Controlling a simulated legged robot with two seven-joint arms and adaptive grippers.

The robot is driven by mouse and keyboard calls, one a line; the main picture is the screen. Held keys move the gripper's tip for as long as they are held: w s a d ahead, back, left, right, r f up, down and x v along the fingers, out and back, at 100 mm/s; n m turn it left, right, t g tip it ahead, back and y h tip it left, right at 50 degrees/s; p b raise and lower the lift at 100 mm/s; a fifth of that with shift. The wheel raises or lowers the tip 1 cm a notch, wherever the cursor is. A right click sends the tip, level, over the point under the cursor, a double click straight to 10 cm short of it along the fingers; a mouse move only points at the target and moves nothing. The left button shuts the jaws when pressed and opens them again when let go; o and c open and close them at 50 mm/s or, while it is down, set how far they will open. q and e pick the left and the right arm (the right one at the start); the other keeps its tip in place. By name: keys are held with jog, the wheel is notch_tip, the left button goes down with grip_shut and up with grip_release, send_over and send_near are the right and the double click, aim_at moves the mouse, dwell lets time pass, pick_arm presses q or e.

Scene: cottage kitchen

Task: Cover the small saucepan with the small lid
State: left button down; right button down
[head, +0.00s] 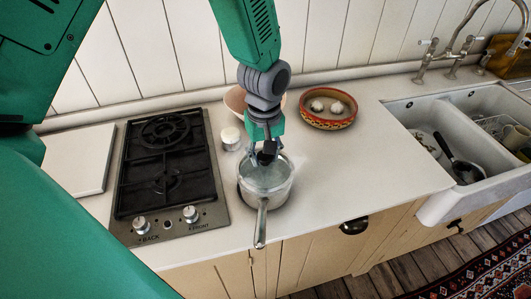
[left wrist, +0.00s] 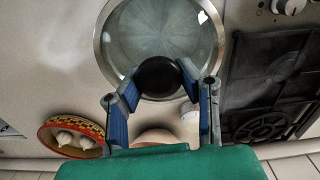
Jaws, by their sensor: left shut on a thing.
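The small saucepan (head: 262,204) is a steel pan on the white counter, its long handle pointing to the front edge. The small lid (head: 262,178) is clear glass with a black knob, and lies over the pan's mouth. In the left wrist view the lid (left wrist: 150,30) fills the top middle, its knob between the fingers. My left gripper (head: 266,153) is shut on the lid's knob from above; it also shows in the left wrist view (left wrist: 160,85). Whether the lid rests on the rim or hovers just above, I cannot tell. My right gripper is not in view.
A black gas hob (head: 170,165) is left of the saucepan. A small white jar (head: 231,138) and a pinkish bowl (head: 235,101) stand behind it. A patterned bowl (head: 327,107) with garlic is back right. A sink (head: 460,140) is farther right. Counter right of the pan is clear.

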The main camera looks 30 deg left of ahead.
pick_arm(q)
jog(key=shift+f+b, duration=0.4)
jog(key=shift+f, duration=0.4)
jog(key=c, duration=1.4)
grip_release()
jog(key=shift+c, duration=0.2)
jog(key=shift+r, duration=0.1)
jog(key=shift+r+p, duration=0.65)
jog(key=shift+r, duration=4.8)
